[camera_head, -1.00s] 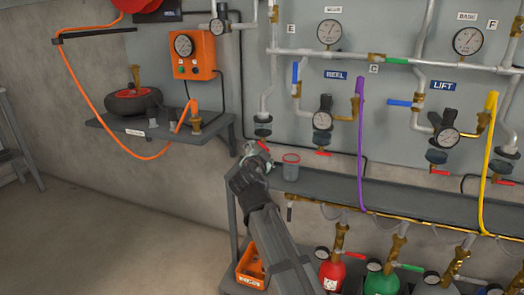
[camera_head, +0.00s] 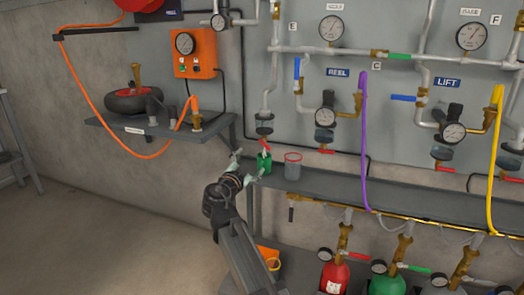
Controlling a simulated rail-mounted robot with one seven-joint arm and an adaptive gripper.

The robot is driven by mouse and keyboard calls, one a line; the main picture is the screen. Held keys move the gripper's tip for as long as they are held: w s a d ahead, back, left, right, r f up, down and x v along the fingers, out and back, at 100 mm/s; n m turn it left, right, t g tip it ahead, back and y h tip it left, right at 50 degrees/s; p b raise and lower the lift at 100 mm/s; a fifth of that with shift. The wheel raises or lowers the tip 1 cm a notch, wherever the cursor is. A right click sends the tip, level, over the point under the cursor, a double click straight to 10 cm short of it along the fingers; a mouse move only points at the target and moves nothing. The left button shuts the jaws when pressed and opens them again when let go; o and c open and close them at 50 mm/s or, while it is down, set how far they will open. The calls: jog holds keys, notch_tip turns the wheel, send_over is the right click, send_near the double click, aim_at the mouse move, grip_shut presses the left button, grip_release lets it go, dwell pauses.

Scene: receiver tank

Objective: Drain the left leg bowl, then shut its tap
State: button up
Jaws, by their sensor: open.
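The left leg bowl (camera_head: 264,129) hangs at the foot of the leftmost vertical pipe; its liquid level is too small to read. Its red tap lever (camera_head: 265,144) is below it and looks slanted, while the other bowls' levers look level. A green container (camera_head: 264,163) stands on the shelf under the tap. A clear cup with a red rim (camera_head: 292,168) stands just right of it. My gripper (camera_head: 249,167) is open, its pale fingers spread just left of and in front of the green container. I cannot tell whether a finger touches it.
The grey shelf (camera_head: 400,195) runs to the right under the pipe panel. A purple hose (camera_head: 364,140) and a yellow hose (camera_head: 492,160) hang in front. The REEL bowl (camera_head: 324,135) is to the right. Red and green cylinders stand below.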

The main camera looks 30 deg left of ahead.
aim_at(265, 144)
jog(key=w, duration=0.4)
jog(key=w+a+b, duration=0.1)
jog(key=w, duration=0.3)
jog(key=w+b, duration=0.1)
jog(key=w, duration=0.3)
jog(key=shift+a, duration=0.25)
jog(key=c, duration=1.2)
